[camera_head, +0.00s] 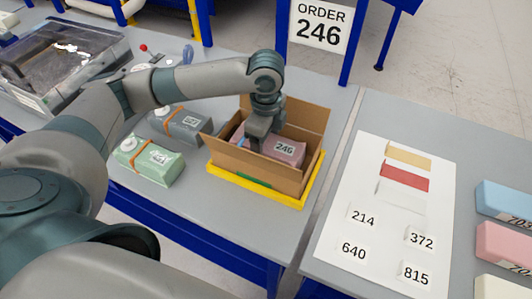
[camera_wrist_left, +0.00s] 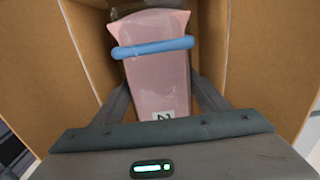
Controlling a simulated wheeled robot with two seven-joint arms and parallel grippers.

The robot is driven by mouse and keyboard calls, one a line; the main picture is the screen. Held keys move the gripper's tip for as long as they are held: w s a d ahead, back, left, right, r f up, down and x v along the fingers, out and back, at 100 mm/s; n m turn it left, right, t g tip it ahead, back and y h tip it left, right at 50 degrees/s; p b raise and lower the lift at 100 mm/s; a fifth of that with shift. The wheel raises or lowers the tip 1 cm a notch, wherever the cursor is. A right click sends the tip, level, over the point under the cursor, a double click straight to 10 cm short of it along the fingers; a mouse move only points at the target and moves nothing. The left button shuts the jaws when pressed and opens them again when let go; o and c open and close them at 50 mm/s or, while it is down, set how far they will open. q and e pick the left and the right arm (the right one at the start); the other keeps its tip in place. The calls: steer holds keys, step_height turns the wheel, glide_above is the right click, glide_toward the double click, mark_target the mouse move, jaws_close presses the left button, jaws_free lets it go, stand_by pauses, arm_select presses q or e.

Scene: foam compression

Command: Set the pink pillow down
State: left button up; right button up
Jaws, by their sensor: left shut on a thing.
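The pink pillow (camera_head: 287,152), labelled 246, is inside the open cardboard box (camera_head: 283,178). In the left wrist view the pillow (camera_wrist_left: 158,78) lies lengthwise between my fingers, with a blue band around its far part. My left gripper (camera_head: 254,146) reaches down into the box from above and is shut on the pillow; in the wrist view its fingers (camera_wrist_left: 160,98) flank the pillow's sides. I cannot tell whether the pillow touches the box floor, which is hidden. My right gripper is not in view.
The box stands in a yellow frame (camera_head: 255,195) on the grey table. A green pack (camera_head: 150,164) and a grey pack (camera_head: 178,124) lie left of it. A clear-lidded machine (camera_head: 65,60) is far left. A white card (camera_head: 390,212) and coloured blocks (camera_head: 505,203) are right.

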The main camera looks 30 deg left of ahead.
mark_target(267, 142)
arm_select(q)
steer(key=shift+f+p, duration=0.3)
steer(key=shift+f, duration=1.25)
steer(key=shift+f, duration=0.1)
steer(key=o, duration=1)
steer(key=shift+r, duration=0.6)
step_height(267, 142, up, 10)
steer(key=b, duration=0.2)
steer(key=shift+r+b, duration=0.1)
steer(key=shift+b, duration=0.25)
steer(key=shift+r, duration=0.45)
